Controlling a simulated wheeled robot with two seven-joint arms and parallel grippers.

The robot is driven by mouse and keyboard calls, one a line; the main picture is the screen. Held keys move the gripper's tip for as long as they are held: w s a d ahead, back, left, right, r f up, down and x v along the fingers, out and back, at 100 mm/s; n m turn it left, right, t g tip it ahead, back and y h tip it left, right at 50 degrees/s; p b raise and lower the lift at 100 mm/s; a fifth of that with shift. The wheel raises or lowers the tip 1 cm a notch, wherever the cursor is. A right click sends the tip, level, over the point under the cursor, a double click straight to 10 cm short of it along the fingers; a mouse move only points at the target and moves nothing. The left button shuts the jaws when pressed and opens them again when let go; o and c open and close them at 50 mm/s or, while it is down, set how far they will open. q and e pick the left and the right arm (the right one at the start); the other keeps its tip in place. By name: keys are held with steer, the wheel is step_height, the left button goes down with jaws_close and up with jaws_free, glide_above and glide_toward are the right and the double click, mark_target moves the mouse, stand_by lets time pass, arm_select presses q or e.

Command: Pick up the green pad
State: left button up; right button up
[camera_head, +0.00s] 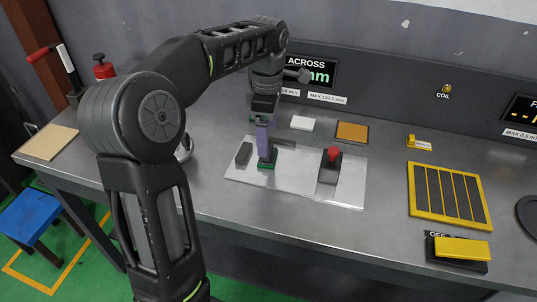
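The green pad (266,164) is a small dark green piece on the light metal plate (300,190) in the middle of the bench. My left arm comes in from the left and reaches over the bench, its gripper (265,153) pointing straight down. Its purple finger ends right at the green pad, and the pad shows just below the fingertip. The fingers overlap in this view, so I cannot tell whether they are open or closed on the pad. My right gripper is not in view.
A block with a red knob (331,157) stands right of the gripper, and a dark block (243,153) left of it. A white block (302,123) and an orange-brown pad (352,131) lie behind. A yellow-framed rack (412,188) and yellow bar (462,248) are farther right.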

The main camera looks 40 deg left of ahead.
arm_select(q)
steer(key=shift+f, duration=0.55)
step_height(320, 180, down, 5)
steer(key=shift+f, duration=0.1)
steer(key=shift+c, duration=0.2)
stand_by(0.4)
steer(key=c, duration=1.4)
steer(key=shift+c, duration=0.2)
